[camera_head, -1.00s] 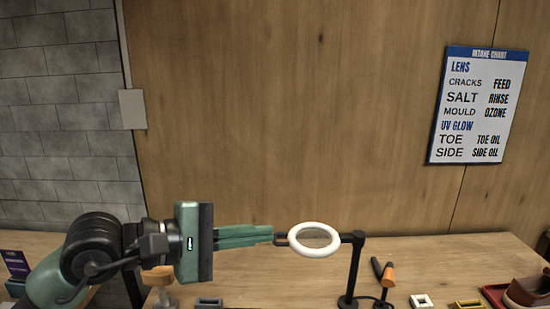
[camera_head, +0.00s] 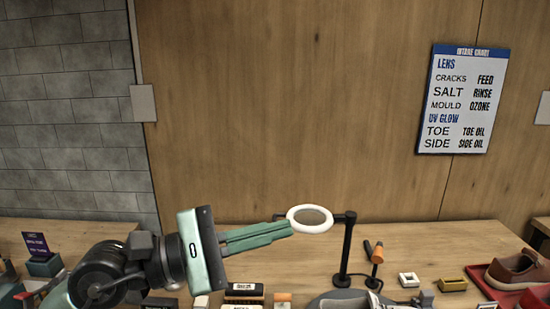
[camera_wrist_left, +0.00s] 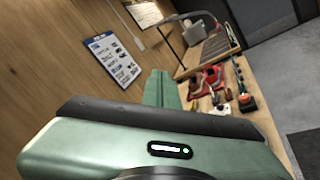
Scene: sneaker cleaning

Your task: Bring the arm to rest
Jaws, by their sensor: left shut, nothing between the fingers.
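My left gripper (camera_head: 290,229) comes in from the left in the head view, its green fingers pressed together with nothing between them. Its fingertips are near the left side of the white ring lens (camera_head: 309,226) on a black stand (camera_head: 346,252); I cannot tell whether they touch. In the left wrist view the shut green fingers (camera_wrist_left: 161,88) point away over the bench. My right gripper is not in view.
The wooden bench (camera_head: 420,248) holds an orange-and-black tool (camera_head: 375,252), a white square piece (camera_head: 408,280), a yellow block (camera_head: 452,284) and a red tray with brown shoes (camera_head: 517,270). An intake chart (camera_head: 465,100) hangs on the wall. A purple sign (camera_head: 36,244) stands at left.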

